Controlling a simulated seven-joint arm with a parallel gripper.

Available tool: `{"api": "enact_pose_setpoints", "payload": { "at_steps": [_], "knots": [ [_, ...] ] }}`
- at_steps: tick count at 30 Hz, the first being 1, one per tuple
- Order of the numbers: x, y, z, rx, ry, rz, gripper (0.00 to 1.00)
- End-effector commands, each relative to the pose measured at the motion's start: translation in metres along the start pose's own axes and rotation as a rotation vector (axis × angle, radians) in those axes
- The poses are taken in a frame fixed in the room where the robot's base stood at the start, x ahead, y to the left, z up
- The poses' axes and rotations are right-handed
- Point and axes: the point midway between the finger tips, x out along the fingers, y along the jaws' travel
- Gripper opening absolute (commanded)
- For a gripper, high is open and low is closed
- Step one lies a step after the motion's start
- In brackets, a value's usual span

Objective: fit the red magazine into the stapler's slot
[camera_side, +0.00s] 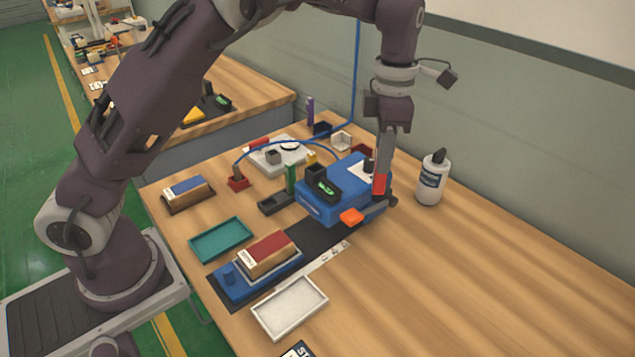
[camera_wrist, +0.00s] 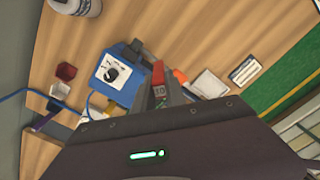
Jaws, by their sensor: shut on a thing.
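The red magazine (camera_side: 379,184) is held upright in my gripper (camera_side: 381,178), at the right side of the blue stapler (camera_side: 343,207). The magazine also shows in the wrist view (camera_wrist: 158,73), between my fingers (camera_wrist: 160,88) and beside the stapler (camera_wrist: 122,66). My gripper is shut on it. I cannot tell whether the magazine touches the stapler. The stapler has a pale panel with a black knob and an orange part (camera_side: 351,216) at its front. My gripper and the magazine hide part of its right side, and its slot is not clear in either view.
A white bottle (camera_side: 432,178) stands to the right of the stapler. In front lie a blue base with a wood-and-red block (camera_side: 267,254), a teal tray (camera_side: 221,239) and a white tray (camera_side: 290,307). A blue cable hangs behind. The table's right side is clear.

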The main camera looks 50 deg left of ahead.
Motion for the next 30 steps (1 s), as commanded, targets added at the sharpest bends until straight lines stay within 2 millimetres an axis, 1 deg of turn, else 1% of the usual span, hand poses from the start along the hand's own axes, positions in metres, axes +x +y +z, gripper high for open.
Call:
{"api": "enact_pose_setpoints", "payload": {
  "at_steps": [1, 3, 6, 9, 10, 11, 12, 15, 17, 21, 23, 25, 30],
  "knots": [
    [-0.01, 0.018, -0.022, -0.122, -0.001, -0.001, 0.0],
    [-0.022, 0.039, -0.051, -0.3, -0.002, 0.0, 0.0],
    [-0.035, 0.059, -0.087, -0.506, -0.002, -0.001, 0.0],
    [-0.043, 0.069, -0.111, -0.641, -0.001, 0.0, 0.0],
    [-0.044, 0.07, -0.115, -0.667, 0.0, 0.0, 0.0],
    [-0.044, 0.072, -0.119, -0.689, 0.0, -0.001, 0.0],
    [-0.04, 0.072, -0.122, -0.707, 0.002, -0.002, 0.0],
    [-0.02, 0.073, -0.125, -0.721, 0.005, -0.002, 0.0],
    [-0.01, 0.073, -0.124, -0.72, 0.004, -0.002, 0.0],
    [0.019, 0.073, -0.124, -0.718, 0.004, -0.001, 0.0],
    [0.028, 0.073, -0.124, -0.717, 0.004, 0.0, 0.0],
    [0.034, 0.073, -0.124, -0.715, 0.002, 0.0, 0.0],
    [0.034, 0.073, -0.123, -0.713, 0.0, 0.001, 0.0]
  ]
}}
